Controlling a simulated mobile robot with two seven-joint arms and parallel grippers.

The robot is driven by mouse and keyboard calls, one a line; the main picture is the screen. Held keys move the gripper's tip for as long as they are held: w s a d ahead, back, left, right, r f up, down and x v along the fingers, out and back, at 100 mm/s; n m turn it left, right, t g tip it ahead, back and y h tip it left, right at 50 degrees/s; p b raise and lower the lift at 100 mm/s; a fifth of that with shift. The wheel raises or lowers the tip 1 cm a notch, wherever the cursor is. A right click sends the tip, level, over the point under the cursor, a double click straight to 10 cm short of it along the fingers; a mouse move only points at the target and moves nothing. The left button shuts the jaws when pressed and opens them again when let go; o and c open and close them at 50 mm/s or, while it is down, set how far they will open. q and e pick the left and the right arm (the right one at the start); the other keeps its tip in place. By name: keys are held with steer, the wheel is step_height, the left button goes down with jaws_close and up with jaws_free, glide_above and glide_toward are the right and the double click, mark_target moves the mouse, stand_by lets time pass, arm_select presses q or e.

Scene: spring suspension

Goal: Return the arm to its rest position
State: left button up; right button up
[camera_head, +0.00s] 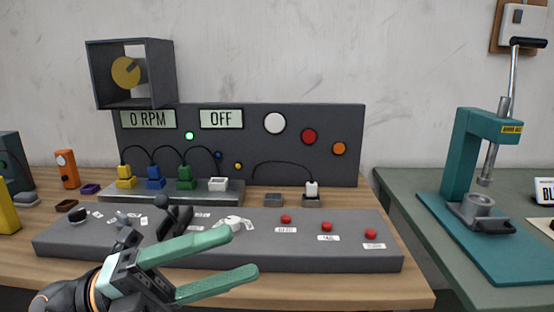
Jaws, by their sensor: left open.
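My left gripper (243,252) comes in from the lower left with its two green fingers spread apart. It is open and nothing is between the fingers. It is in front of the grey control console (240,253), overlapping the console's front left part in the picture. A white switch or lever (236,223) shows on the console just beyond the upper finger. A black lever (176,215) stands behind the gripper's body. My right gripper is not in view.
A dark panel (260,158) with displays reading "0 RPM" and "OFF" stands behind the console. Red buttons (327,227) are on the console's right. A teal press (468,160) stands on the right table. A gap separates the two tables.

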arm_select(q)
steer(key=w+a+f+n+t+y+p, duration=0.25)
steer(key=w+n+t, duration=0.25)
steer(key=n+t, duration=0.35)
steer(key=w+a+f+n+t+y+p, duration=0.1)
steer(key=w+a+n+t+y+p, duration=0.2)
steer(key=n+t, duration=0.55)
steer(key=w+a+f+n+y+p, duration=0.3)
steer(key=a+f+n+y, duration=0.1)
steer(key=f+n+y, duration=0.6)
steer(key=s+f+n+g+y+p, duration=0.2)
steer(key=s+f+n+g, duration=0.2)
steer(key=s+f, duration=0.5)
steer(key=s+a+f+n+g+y+p, duration=0.1)
steer(key=s+f+n+g+y+p, duration=0.1)
steer(key=s+f, duration=0.7)
step_height(320, 180, down, 6)
steer(key=n+g+p, duration=0.1)
steer(key=n+g, duration=0.1)
steer(key=g, duration=0.1)
steer(key=shift+a+n+p, duration=0.15)
steer(key=shift+n+p, duration=0.15)
steer(key=shift+p, duration=0.05)
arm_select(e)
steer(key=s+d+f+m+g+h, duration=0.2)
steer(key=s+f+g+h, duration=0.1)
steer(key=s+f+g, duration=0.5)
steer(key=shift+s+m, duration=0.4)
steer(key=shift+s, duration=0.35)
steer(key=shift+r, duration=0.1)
